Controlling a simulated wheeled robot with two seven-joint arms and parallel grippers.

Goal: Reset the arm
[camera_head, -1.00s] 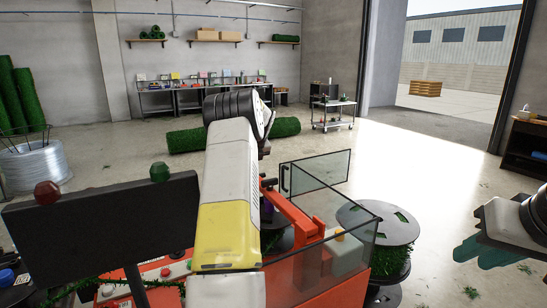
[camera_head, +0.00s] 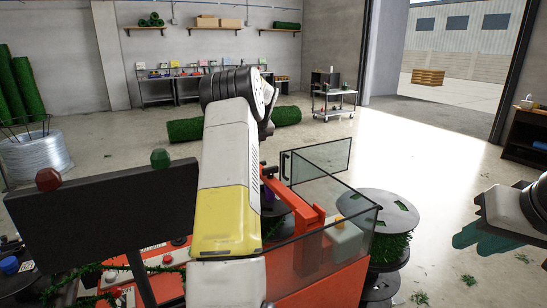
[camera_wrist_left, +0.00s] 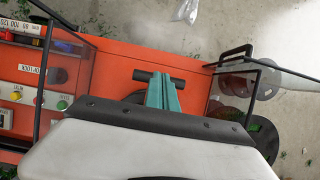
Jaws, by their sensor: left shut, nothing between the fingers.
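My left arm (camera_head: 228,165), white and yellow, stretches over an orange machine (camera_head: 320,285) in the middle of the head view. It hides my left gripper there. In the left wrist view, the left gripper (camera_wrist_left: 165,92) has its teal fingers together with nothing between them, over the orange machine's body (camera_wrist_left: 105,85). My right gripper (camera_head: 478,236), with teal fingers, hangs above the floor at the right edge of the head view, clear of the machine. Its fingers overlap from this angle, so I cannot tell whether it is open.
A dark panel (camera_head: 110,215) stands left of the left arm. A clear guard (camera_head: 345,232) is on the machine's right side. A spool of green garland (camera_head: 385,250) stands beside it. A wire coil (camera_head: 38,158) is at far left. Floor at right is largely clear.

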